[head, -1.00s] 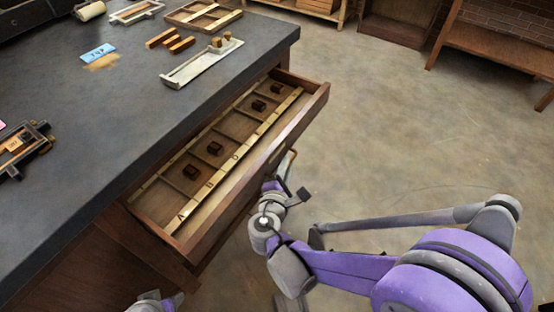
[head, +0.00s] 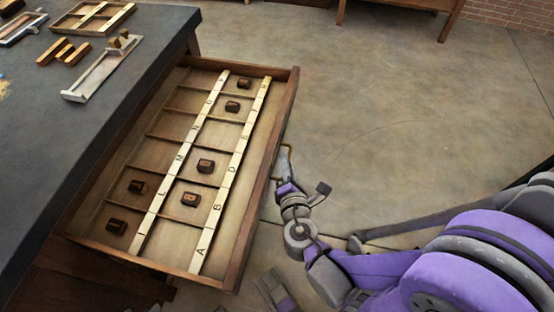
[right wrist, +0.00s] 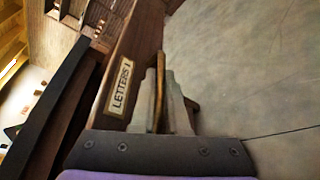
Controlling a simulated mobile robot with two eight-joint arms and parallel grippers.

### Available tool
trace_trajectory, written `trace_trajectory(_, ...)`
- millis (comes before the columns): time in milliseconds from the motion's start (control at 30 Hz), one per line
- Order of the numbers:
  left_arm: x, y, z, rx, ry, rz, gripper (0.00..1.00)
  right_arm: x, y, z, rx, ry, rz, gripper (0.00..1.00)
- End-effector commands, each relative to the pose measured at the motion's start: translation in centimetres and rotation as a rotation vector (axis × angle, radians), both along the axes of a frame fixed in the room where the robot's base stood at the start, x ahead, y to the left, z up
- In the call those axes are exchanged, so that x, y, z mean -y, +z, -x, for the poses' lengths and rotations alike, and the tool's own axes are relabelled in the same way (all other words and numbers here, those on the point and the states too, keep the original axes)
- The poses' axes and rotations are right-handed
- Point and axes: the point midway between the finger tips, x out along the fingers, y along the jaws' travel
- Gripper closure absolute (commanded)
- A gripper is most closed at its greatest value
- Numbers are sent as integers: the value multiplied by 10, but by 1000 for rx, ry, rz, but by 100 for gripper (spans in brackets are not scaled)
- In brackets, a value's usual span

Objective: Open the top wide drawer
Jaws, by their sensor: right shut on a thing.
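The top wide drawer (head: 263,190) is wooden and stands well out from the dark-topped bench in the head view. Its divided inside shows lettered pale strips and several small dark blocks. My right gripper (head: 285,172) is at the drawer's outer front face, shut on the drawer handle (head: 287,152). In the right wrist view, the brass-coloured handle (right wrist: 159,80) lies between the fingers of the right gripper (right wrist: 161,100). A label reading LETTERS 1 (right wrist: 119,87) is on the drawer front beside them. My left gripper is not in view.
The dark benchtop (head: 60,160) holds a pale tray (head: 103,72), wooden bars (head: 63,50) and a wooden frame (head: 92,18). Open floor (head: 400,120) lies right of the drawer. A wooden bench (head: 410,8) stands at the far back.

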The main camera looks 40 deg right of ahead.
Motion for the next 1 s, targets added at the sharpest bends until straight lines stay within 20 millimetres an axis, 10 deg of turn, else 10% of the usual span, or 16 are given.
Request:
trace_trajectory(367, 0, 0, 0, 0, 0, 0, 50, 1, -1, 2, 0, 1, -1, 100)
trace_trajectory(567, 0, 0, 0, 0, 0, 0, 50, 1, 0, 2, 0, 1, -1, 58)
trace_trajectory(1000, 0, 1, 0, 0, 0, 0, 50, 1, 1, 1, 0, 0, 0, 58)
